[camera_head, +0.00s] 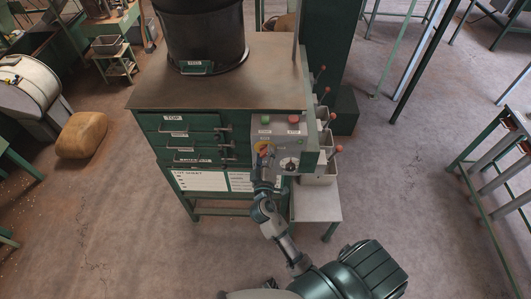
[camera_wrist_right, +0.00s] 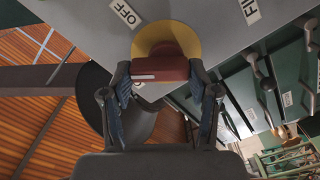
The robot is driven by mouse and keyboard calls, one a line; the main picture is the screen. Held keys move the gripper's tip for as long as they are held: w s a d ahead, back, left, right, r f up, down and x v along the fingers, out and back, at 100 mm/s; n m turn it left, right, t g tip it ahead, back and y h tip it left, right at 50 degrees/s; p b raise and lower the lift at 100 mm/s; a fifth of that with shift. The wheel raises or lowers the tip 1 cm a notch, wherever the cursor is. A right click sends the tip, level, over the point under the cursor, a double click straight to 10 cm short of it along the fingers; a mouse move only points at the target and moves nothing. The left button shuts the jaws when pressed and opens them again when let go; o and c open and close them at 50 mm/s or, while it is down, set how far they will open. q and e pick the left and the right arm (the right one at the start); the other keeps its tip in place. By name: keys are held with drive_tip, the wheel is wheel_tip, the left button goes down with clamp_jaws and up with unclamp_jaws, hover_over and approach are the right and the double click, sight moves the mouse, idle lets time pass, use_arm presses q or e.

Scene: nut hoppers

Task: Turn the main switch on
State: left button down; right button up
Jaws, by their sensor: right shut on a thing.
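The main switch is a red handle on a round yellow plate (camera_head: 265,147), on the left of the grey control panel (camera_head: 283,131). In the right wrist view, the red handle (camera_wrist_right: 160,67) sits between the fingers, with the yellow plate (camera_wrist_right: 165,36) behind it. A white line on the handle lies level in that view. An OFF label (camera_wrist_right: 127,12) is up and left of the plate. My right gripper (camera_head: 263,158) is shut on the red handle, one finger on each side. My left gripper is not in view.
Red-knobbed levers (camera_head: 337,149) and grey bins (camera_head: 321,171) line the cabinet's right side. Labelled drawers (camera_head: 184,137) are on the left. The floor in front is mostly clear.

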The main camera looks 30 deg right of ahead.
drive_tip(key=n+p, duration=0.2)
drive_tip(key=n, duration=0.2)
drive_tip(key=shift+w+a+r, duration=0.1)
drive_tip(key=shift+a, duration=0.05)
drive_tip(key=shift+n+p, duration=0.75)
drive_tip(key=shift+n, duration=0.95)
drive_tip(key=o, duration=1.1)
drive_tip(key=shift+w+f, duration=0.1)
drive_tip(key=shift+f, duration=0.1)
drive_tip(key=shift+o, duration=0.2)
drive_tip(key=shift+w, duration=0.1)
drive_tip(key=v, duration=1.2)
